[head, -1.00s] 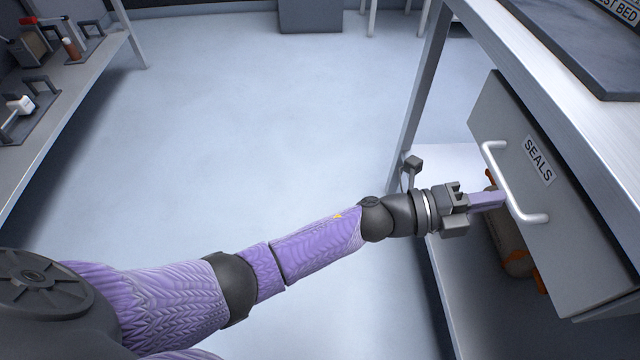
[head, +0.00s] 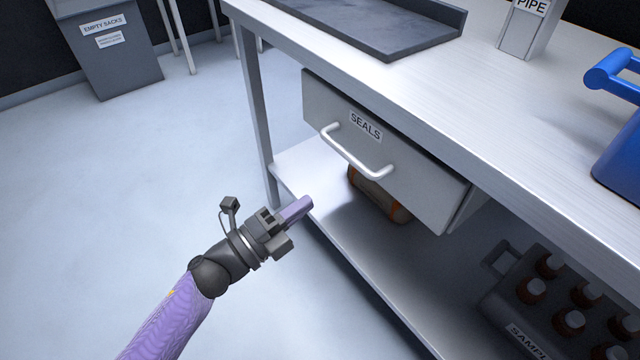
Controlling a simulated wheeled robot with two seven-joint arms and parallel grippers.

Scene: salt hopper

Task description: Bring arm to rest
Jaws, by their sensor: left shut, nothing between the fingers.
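My left arm comes in from the bottom left, with a purple sleeve and a dark wrist. My left gripper (head: 299,209) is shut and empty, in the air in front of the bench and to the left of the drawer. The grey drawer (head: 420,178) labelled SEALS hangs under the bench top and stands partly out, with its side wall showing. Its silver bar handle (head: 352,160) is apart from my fingertips. The drawer's inside is hidden by the bench top. My right gripper is not in view.
The metal bench (head: 455,110) carries a dark tray (head: 385,30) and a blue container (head: 620,155). On its lower shelf (head: 330,215) are an orange-banded cylinder (head: 375,195) and a crate of bottles (head: 515,310). A grey EMPTY SACKS bin (head: 120,65) stands back left. The floor at left is clear.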

